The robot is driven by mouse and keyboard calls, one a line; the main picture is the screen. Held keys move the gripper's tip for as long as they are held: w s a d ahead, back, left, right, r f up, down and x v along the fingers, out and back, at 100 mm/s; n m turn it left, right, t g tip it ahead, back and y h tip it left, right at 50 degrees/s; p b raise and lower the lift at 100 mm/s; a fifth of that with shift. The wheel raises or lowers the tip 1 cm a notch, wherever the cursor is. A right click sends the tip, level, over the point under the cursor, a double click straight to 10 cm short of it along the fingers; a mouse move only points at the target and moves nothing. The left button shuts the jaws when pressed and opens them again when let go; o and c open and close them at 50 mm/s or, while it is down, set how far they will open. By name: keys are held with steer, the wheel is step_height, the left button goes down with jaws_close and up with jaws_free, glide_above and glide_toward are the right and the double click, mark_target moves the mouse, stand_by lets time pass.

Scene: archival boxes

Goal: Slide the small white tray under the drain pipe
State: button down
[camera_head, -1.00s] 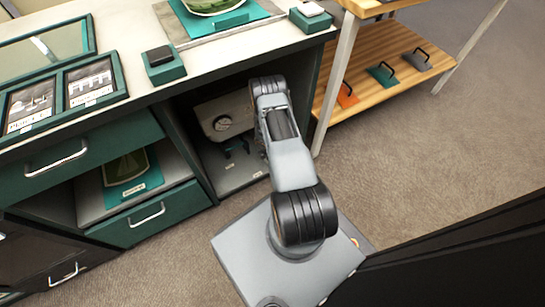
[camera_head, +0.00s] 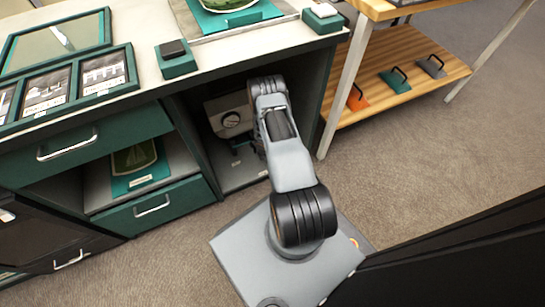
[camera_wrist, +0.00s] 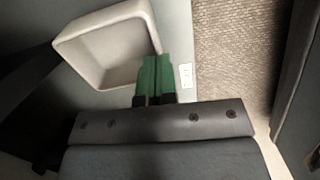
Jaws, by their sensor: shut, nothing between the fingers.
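The small white tray (camera_wrist: 148,22) shows in the wrist view, at the upper left, as a squarish open pan with rounded corners and raised walls. It lies on a grey surface. My gripper (camera_wrist: 156,58) has green fingers pressed together, with nothing between them. The fingertips are at the tray's lower right corner; I cannot tell whether they touch it. In the head view my arm reaches into the open cabinet bay and hides the gripper, and I cannot make out the tray there. I cannot identify the drain pipe in either view.
A pale unit with a round dial (camera_head: 231,119) sits inside the bay. The green cabinet's drawers (camera_head: 154,208) stand left of it, under a countertop (camera_head: 270,48) with frames. A wooden shelf (camera_head: 400,72) stands to the right. In the wrist view, carpet (camera_wrist: 232,50) lies beyond a labelled edge.

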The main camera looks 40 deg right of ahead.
steer(key=shift+s+a+r, duration=0.15)
steer(key=shift+s+r, duration=0.05)
steer(key=shift+s, duration=0.2)
